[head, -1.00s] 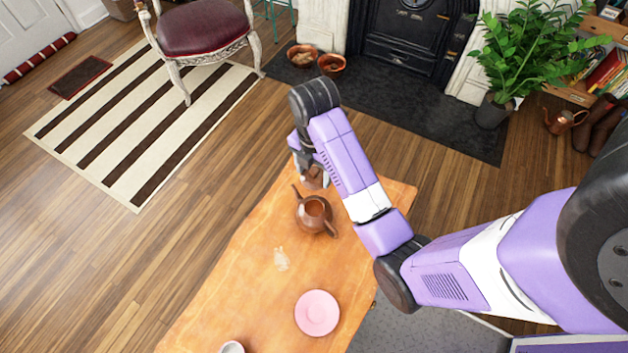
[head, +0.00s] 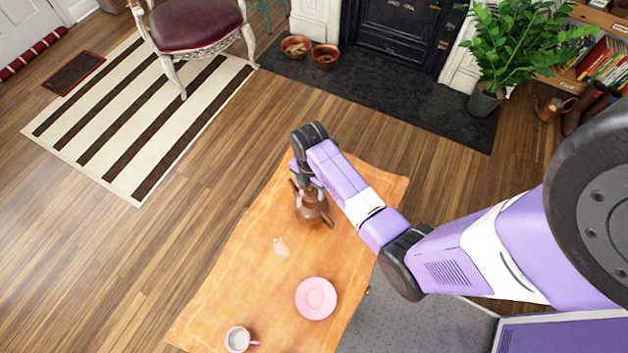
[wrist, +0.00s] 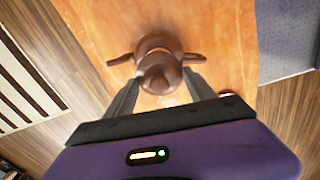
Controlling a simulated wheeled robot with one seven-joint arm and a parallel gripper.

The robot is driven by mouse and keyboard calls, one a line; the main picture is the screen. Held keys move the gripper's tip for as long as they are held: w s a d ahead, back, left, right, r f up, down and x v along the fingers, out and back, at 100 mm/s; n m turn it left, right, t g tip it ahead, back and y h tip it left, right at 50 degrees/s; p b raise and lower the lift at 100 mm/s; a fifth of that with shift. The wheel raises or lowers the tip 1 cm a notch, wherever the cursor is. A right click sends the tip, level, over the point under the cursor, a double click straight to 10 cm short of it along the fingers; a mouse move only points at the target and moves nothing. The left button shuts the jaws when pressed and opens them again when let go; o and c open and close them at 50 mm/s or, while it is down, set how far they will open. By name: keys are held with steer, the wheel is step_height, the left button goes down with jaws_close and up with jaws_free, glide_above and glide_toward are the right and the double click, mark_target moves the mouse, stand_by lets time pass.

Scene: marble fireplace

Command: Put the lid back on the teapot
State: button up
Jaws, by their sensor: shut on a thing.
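The brown teapot (head: 313,213) stands on the orange wooden table, with its spout and handle showing at either side in the wrist view (wrist: 158,43). My gripper (wrist: 161,77) is shut on the brown round lid (wrist: 156,72). In the wrist view the lid overlaps the teapot's near side. In the head view my gripper (head: 311,193) is over the teapot's top, and its fingers and wrist hide the opening and most of the lid. I cannot tell whether the lid touches the rim.
The wooden table (head: 232,290) holds a pink plate (head: 316,298) and a cup (head: 238,340) toward the near end. A pale mark (head: 281,247) lies left of the teapot. A chair, fireplace and potted plant (head: 487,95) stand beyond the table.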

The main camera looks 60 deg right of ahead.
steer(key=shift+f+b, duration=2.15)
steer(key=shift+b, duration=0.25)
steer(key=shift+f+b, duration=0.55)
steer(key=shift+f, duration=0.45)
steer(key=shift+p, duration=0.6)
steer(key=shift+f+p, duration=0.15)
steer(key=shift+p, duration=0.15)
stand_by(0.4)
steer(key=o, duration=1.8)
steer(key=shift+o, duration=0.2)
